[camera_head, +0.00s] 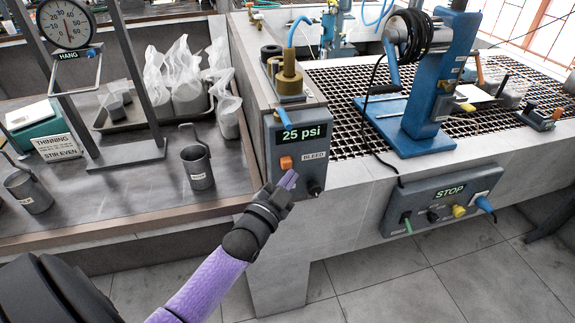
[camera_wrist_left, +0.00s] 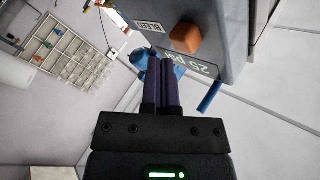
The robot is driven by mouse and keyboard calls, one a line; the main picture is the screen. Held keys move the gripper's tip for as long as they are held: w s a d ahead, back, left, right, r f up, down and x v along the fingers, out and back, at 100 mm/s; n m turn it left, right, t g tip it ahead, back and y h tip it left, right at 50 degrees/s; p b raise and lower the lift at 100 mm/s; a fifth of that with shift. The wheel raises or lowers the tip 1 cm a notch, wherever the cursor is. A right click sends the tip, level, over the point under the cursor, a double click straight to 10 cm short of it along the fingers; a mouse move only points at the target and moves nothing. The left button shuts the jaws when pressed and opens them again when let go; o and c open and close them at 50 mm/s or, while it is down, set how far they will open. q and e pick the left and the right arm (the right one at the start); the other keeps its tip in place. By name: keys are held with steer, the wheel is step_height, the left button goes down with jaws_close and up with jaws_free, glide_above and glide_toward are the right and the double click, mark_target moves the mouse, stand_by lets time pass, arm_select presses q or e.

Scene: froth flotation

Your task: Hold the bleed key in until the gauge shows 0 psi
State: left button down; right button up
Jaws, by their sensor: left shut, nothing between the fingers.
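The grey gauge box (camera_head: 261,178) on the bench front has a display (camera_head: 303,133) reading 25 psi. Below it sits the orange bleed key (camera_head: 286,162), with a white BLEED label (camera_head: 314,155) to its right. My left gripper (camera_head: 288,180) is shut and empty, its tips just below the key in the head view. In the left wrist view the orange key (camera_wrist_left: 186,37) stands out from the box, beyond and slightly right of the closed fingertips (camera_wrist_left: 161,60). I see no clear contact. My right gripper is not in view.
A black knob (camera_head: 315,189) sits low on the box. A brass fitting (camera_head: 289,76) with a blue hose stands above it. A blue stand (camera_head: 432,85) is on the grating, and a STOP panel (camera_head: 440,200) is at lower right. A steel cup (camera_head: 197,167) stands left.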

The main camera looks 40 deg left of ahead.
arm_select(q)
steer(key=shift+w+a, duration=0.3)
steer(key=shift+w+a+b, duration=0.35)
steer(key=shift+a, duration=0.1)
stand_by(0.9)
stand_by(1.9)
steer(key=shift+s+d+p, duration=0.65)
steer(key=shift+d, duration=0.1)
steer(key=s+d+p, duration=0.2)
steer(key=s+d, duration=0.1)
steer(key=shift+s+d+p, duration=0.1)
steer(key=shift+d+p, duration=0.2)
steer(key=shift+d, duration=0.1)
